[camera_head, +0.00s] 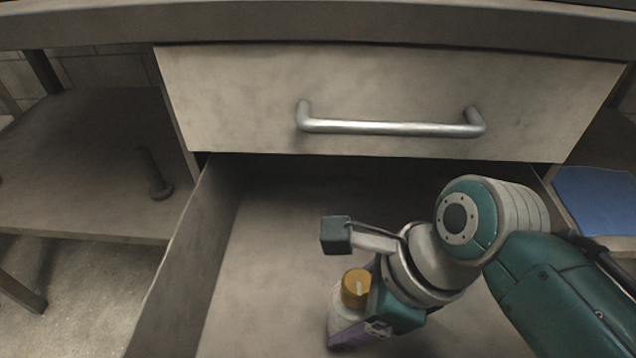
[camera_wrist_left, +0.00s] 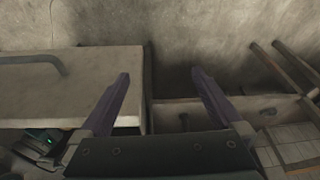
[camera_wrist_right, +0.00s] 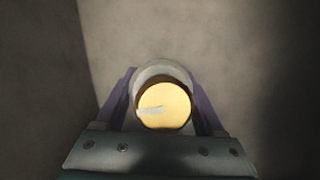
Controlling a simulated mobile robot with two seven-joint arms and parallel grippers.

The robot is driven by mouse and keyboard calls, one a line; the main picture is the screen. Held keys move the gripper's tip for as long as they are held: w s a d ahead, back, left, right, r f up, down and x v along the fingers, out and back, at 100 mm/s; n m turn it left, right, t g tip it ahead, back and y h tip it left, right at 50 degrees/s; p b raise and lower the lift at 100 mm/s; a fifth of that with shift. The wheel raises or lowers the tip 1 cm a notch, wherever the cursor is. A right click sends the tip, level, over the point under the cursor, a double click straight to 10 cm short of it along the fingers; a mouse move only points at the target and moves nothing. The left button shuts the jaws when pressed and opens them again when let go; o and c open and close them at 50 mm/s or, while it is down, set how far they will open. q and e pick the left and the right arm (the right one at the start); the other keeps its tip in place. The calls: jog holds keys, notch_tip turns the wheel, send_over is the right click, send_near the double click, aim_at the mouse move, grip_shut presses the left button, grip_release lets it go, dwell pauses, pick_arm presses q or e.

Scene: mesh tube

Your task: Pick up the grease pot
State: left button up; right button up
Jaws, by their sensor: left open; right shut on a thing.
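The grease pot is a pale jar with a yellow-orange lid (camera_head: 356,288), seen inside the open lower drawer in the head view. In the right wrist view its round yellow lid (camera_wrist_right: 163,105) faces the camera, with a pale mark on it. My right gripper (camera_wrist_right: 163,100) is shut on the pot, one purple finger on each side of it. Whether the pot touches the drawer floor cannot be told. My left gripper (camera_wrist_left: 160,85) is open and empty in the left wrist view, and is not in the head view.
The open drawer (camera_head: 260,265) has a side wall at left. Above it is a closed drawer front with a metal handle (camera_head: 390,128). A shelf (camera_head: 80,190) at left holds a dark upright object (camera_head: 155,175). A blue sheet (camera_head: 598,198) lies at right.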

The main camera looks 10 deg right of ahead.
grip_shut()
jog(key=shift+r, duration=0.1)
